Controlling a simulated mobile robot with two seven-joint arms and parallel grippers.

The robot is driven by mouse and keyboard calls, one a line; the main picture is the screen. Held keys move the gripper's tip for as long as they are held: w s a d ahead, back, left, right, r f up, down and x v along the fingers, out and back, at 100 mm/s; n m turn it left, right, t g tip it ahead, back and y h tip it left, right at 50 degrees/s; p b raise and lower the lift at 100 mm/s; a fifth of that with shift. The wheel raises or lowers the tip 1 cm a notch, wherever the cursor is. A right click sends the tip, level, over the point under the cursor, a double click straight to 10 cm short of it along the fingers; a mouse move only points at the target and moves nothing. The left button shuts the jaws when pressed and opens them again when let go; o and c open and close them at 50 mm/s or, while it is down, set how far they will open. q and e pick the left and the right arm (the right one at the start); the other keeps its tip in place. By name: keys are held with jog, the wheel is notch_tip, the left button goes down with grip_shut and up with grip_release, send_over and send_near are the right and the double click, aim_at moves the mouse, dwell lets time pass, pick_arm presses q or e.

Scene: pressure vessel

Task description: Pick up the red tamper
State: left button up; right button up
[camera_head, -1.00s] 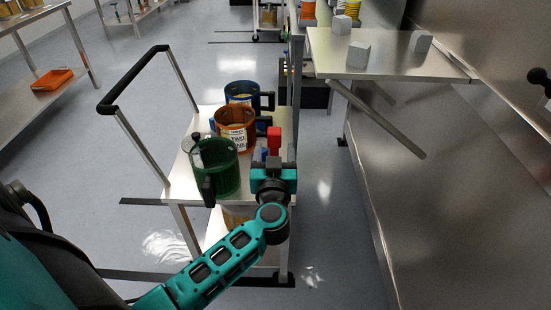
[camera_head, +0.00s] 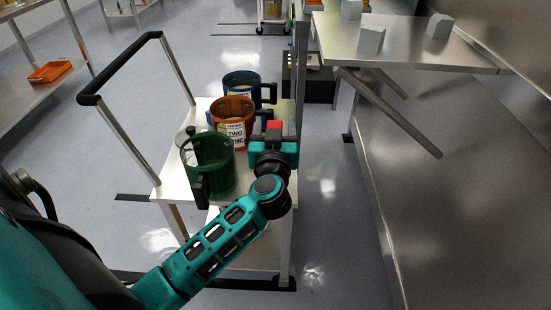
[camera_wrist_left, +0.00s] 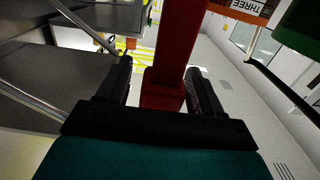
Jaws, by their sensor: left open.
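The red tamper (camera_head: 274,126) shows just beyond my left gripper (camera_head: 273,138) at the right edge of the cart, in the head view. The gripper body hides most of it there. In the left wrist view the red tamper (camera_wrist_left: 172,62) stands between the two black fingers of my left gripper (camera_wrist_left: 160,80), with a gap visible on the left side. The fingers are open. I cannot tell whether the right finger touches it. My right gripper is not in view.
The cart top (camera_head: 172,185) also holds a green mug (camera_head: 209,168), an orange mug (camera_head: 233,108) and a blue mug (camera_head: 240,80), close left of my gripper. The cart handle (camera_head: 120,68) rises at left. A metal table (camera_head: 400,55) with grey cubes stands at right.

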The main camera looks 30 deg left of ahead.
pick_arm(q)
jog(key=shift+c, duration=0.2)
grip_shut()
dwell(0.3)
